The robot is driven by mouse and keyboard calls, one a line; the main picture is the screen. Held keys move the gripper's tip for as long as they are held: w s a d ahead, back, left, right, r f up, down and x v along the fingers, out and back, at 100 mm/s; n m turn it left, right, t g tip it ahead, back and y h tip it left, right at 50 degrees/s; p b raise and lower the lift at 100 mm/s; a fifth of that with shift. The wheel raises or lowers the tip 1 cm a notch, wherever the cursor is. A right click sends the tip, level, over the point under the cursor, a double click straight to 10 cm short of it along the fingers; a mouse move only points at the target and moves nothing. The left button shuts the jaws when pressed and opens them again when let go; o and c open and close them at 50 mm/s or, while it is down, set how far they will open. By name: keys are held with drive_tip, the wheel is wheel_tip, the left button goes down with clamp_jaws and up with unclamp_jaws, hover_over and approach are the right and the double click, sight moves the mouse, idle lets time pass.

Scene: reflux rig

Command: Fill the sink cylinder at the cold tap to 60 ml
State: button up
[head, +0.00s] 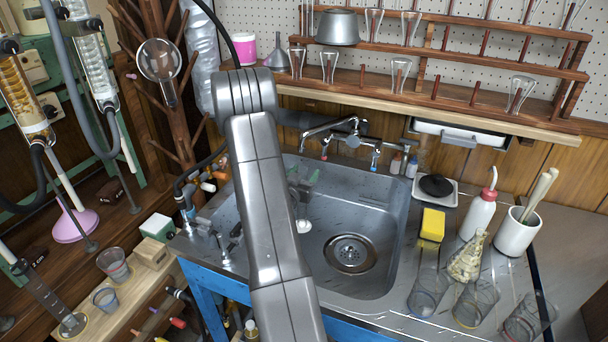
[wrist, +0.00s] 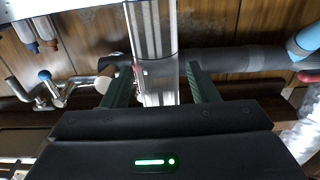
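In the wrist view, a clear, ribbed-looking upright column (wrist: 152,28), which looks like the glass cylinder, stands between the two green fingers of my gripper (wrist: 158,82). A narrow gap shows beside the right finger, and I cannot tell whether the fingers grip it. In the head view my arm covers most of it; greenish finger parts (head: 303,178) show beside the arm, over the sink (head: 385,225). The wall tap (head: 345,128) has a blue-marked outlet (head: 375,158) at right and a red-marked one at left. No water level is readable.
Another graduated cylinder (head: 48,296) stands on the left bench. Right of the sink are a yellow sponge (head: 432,225), a wash bottle (head: 480,215), a conical flask (head: 467,258) and several beakers. A dark pipe (wrist: 245,58) runs behind my gripper. The sink's right half is clear.

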sight(302, 150)
wheel_tip(302, 150, up, 10)
drive_tip(key=shift+p, duration=0.55)
drive_tip(key=shift+f, duration=0.15)
wheel_tip(302, 150, down, 10)
drive_tip(key=shift+r+b, duration=0.1)
drive_tip(key=shift+b, duration=0.45)
drive_tip(key=shift+r+p, duration=0.2)
drive_tip(key=shift+p, duration=0.2)
